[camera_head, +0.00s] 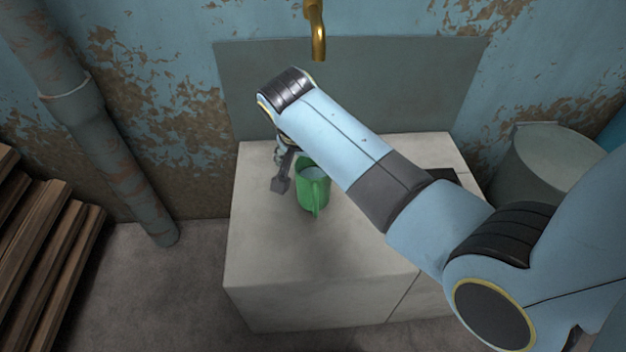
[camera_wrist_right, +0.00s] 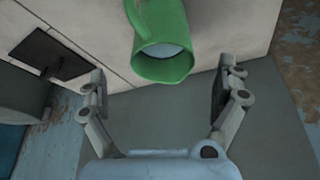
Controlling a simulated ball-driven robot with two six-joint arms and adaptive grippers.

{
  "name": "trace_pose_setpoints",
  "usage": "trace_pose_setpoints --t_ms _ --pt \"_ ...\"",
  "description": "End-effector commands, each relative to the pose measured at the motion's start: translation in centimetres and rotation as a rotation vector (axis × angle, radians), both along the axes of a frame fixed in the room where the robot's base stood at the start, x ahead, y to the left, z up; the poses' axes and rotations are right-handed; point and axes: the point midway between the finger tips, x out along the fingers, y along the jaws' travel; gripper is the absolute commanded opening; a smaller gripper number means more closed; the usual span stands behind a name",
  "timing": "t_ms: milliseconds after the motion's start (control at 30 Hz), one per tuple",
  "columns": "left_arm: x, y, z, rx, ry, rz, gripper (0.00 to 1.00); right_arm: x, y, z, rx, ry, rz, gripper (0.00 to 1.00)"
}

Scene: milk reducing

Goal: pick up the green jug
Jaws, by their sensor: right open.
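The green jug (camera_head: 311,190) stands upright on the pale stone block, its handle toward the front. In the right wrist view the jug (camera_wrist_right: 165,68) shows its open rim between the fingertips, with a pale inside. My right gripper (camera_head: 283,176) is open at the jug. In the head view one dark finger hangs just left of the jug, and the other is hidden by the jug or my arm. In the right wrist view the gripper (camera_wrist_right: 162,75) has its fingers wide apart with a gap on both sides of the jug. My left gripper is not in view.
The stone block (camera_head: 275,285) has bare room in front of the jug. A brass tap (camera_head: 317,35) hangs above, before a grey wall panel (camera_head: 400,90).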

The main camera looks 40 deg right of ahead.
Motion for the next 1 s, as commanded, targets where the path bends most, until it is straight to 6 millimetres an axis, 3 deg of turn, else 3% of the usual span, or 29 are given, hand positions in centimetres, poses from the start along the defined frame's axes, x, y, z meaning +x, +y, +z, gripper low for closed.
trace_pose_setpoints --t_ms 233,400,667,1000 --pt "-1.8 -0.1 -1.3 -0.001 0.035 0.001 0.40 0.6 -0.5 -2.7 0.000 0.004 0.000 1.00" --pt "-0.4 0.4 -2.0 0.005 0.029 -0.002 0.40 1.1 -1.3 -5.0 0.000 0.004 0.000 1.00" --pt "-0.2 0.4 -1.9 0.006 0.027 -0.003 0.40 1.3 -1.4 -4.9 0.001 -0.001 0.000 0.99" --pt "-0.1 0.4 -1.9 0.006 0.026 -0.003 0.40 1.3 -1.3 -5.0 0.001 0.000 0.000 0.54"
